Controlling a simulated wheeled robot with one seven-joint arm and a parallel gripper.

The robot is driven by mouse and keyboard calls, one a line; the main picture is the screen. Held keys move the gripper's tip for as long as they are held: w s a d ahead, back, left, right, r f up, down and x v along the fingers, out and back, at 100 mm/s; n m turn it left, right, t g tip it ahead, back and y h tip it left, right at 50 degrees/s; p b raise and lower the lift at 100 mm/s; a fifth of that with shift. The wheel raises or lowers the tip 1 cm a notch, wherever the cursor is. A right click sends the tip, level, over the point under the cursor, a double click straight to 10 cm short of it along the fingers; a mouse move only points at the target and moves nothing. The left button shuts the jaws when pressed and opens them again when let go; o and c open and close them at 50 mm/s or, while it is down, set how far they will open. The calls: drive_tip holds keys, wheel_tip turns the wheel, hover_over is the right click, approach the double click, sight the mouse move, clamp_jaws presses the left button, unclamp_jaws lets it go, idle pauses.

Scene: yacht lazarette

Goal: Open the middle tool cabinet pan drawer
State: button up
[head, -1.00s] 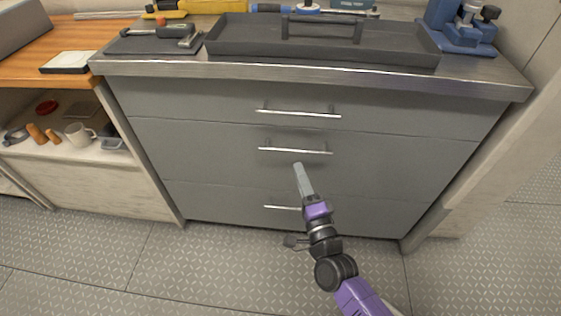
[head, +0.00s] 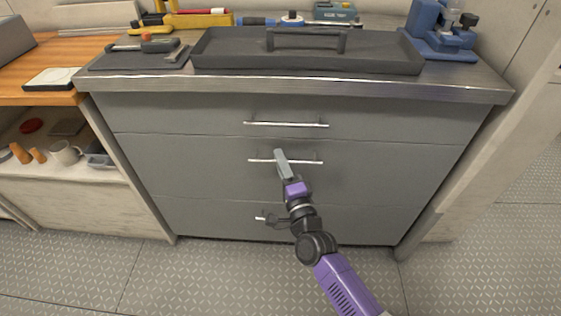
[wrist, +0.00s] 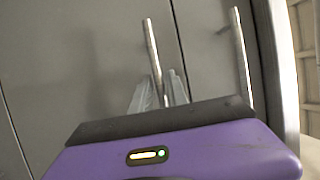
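The tool cabinet (head: 150,165) is grey with three stacked drawers, all flush with its front. The middle drawer (head: 380,165) has a thin horizontal bar handle (head: 310,162). In the wrist view the middle handle (wrist: 151,45) runs down between the two pale fingers (wrist: 160,92), which are apart with the bar in the gap. I cannot tell whether either finger touches it. The top drawer's handle (wrist: 240,50) stands to the right there.
The top drawer handle (head: 286,124) is just above, and the bottom handle (head: 260,218) is partly behind my arm. A dark tray (head: 300,60) and a blue vise (head: 435,40) are on the worktop. An open shelf (head: 85,175) is at left. The floor in front is clear.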

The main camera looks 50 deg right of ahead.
clamp_jaws()
idle(1.3)
